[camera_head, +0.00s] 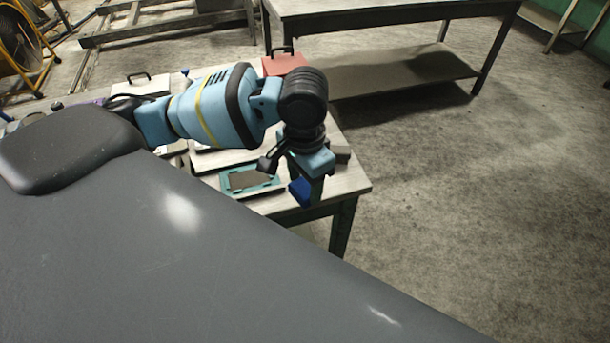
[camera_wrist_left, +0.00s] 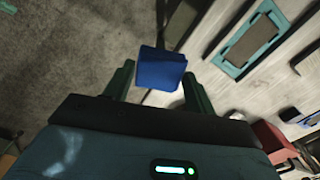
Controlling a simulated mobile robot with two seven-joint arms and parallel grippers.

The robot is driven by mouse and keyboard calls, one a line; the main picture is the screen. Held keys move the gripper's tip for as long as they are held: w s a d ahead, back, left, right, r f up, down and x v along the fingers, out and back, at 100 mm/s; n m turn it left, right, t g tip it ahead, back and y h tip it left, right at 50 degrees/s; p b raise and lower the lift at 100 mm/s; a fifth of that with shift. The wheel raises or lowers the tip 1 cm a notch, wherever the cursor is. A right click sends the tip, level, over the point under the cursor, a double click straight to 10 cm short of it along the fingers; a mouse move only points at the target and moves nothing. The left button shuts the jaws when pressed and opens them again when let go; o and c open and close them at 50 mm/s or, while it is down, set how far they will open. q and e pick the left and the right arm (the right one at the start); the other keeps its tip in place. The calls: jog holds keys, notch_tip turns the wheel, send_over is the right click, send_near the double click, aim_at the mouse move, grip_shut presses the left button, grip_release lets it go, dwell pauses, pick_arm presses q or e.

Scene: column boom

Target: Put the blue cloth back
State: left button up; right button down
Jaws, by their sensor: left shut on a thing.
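The blue cloth (camera_head: 299,192) looks like a small folded block. In the left wrist view the blue cloth (camera_wrist_left: 160,70) sits between the two green fingers of my left gripper (camera_wrist_left: 158,84), which is shut on it. In the head view my left gripper (camera_head: 308,184) points down near the table's front right corner, with the cloth at its fingertips. Whether the cloth touches the table is hard to tell. A teal-rimmed tray (camera_head: 274,182) with a grey-brown inside lies on the table just left of the cloth; it shows at the upper right of the left wrist view (camera_wrist_left: 226,66). My right gripper is not in view.
The light-topped table (camera_head: 354,184) has a bare strip at its front right corner. A red case (camera_head: 285,63) with a black handle stands at its back, and a white one (camera_head: 140,86) is at the back left. Another table (camera_head: 390,12) stands behind; open floor lies right.

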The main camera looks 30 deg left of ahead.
pick_arm(q)
jog(key=m, duration=0.2)
jog(key=f+m, duration=0.1)
jog(key=s+a+m, duration=0.1)
jog(key=m, duration=0.1)
jog(key=shift+f+m, duration=0.25)
jog(key=shift+m, duration=0.05)
jog(key=s+a+f+m, duration=0.1)
jog(key=f+m, duration=0.1)
jog(key=m, duration=0.8)
jog(key=s+a+f+m, duration=0.1)
jog(key=s+a+m, duration=0.1)
jog(key=m, duration=0.8)
jog(key=shift+s+a+f+b, duration=0.2)
jog(key=shift+f+b, duration=0.15)
jog(key=shift+b, duration=0.1)
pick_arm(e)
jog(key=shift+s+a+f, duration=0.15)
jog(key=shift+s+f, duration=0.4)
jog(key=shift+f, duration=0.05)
pick_arm(q)
jog(key=shift+w, duration=0.1)
